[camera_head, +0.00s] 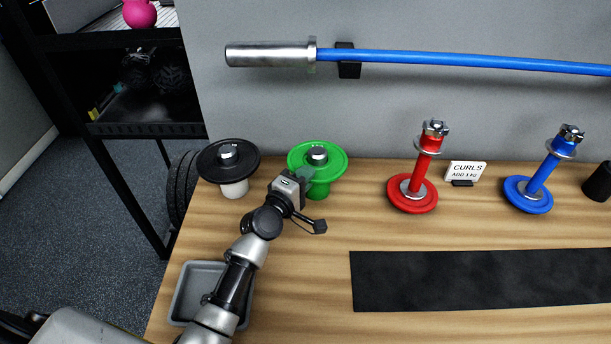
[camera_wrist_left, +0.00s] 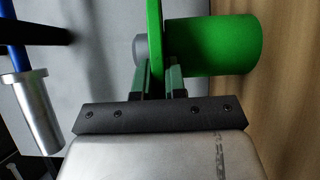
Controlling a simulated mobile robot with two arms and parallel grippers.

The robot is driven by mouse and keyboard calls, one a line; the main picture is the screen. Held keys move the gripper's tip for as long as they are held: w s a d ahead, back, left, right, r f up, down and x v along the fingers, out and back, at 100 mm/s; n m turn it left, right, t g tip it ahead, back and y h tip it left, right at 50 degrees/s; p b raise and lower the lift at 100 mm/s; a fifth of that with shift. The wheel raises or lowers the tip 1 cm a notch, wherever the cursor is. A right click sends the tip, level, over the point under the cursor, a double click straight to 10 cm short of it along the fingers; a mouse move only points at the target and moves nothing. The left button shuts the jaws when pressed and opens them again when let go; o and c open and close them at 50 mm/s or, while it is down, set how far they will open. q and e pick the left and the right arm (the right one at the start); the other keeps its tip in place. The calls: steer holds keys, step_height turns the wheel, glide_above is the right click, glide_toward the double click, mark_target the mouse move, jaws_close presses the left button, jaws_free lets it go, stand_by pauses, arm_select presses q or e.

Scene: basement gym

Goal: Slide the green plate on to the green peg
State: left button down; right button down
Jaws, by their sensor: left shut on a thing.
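The green plate (camera_head: 333,160) lies about level at the back of the bench, right of the black plate. A silver round piece (camera_head: 318,153) shows at its centre. A thick green cylinder (camera_head: 319,190), which looks like the green peg, stands directly under it. In the left wrist view the plate (camera_wrist_left: 155,30) is edge-on and close against the end of the cylinder (camera_wrist_left: 215,45); I cannot tell whether they touch. My left gripper (camera_head: 306,177) is shut on the plate's near rim, its fingers (camera_wrist_left: 159,78) on both faces. My right gripper is out of view.
A black plate (camera_head: 213,165) sits on a white cylinder (camera_head: 235,189) to the left. A red post (camera_head: 422,165) and blue post (camera_head: 543,175) stand right, beside a CURLS card (camera_head: 466,171). A grey tray (camera_head: 190,290) and black mat (camera_head: 480,280) lie in front. A blue bar (camera_head: 440,58) hangs behind.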

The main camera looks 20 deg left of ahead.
arm_select(q)
steer(key=shift+r, duration=0.25)
steer(key=c, duration=1.1)
jaws_free()
steer(key=shift+s+f, duration=0.1)
steer(key=shift+f, duration=0.25)
steer(key=b+v, duration=0.1)
steer(key=v, duration=0.9)
steer(key=shift+s+r, duration=0.3)
steer(key=shift+s, duration=0.05)
steer(key=shift+f, duration=0.1)
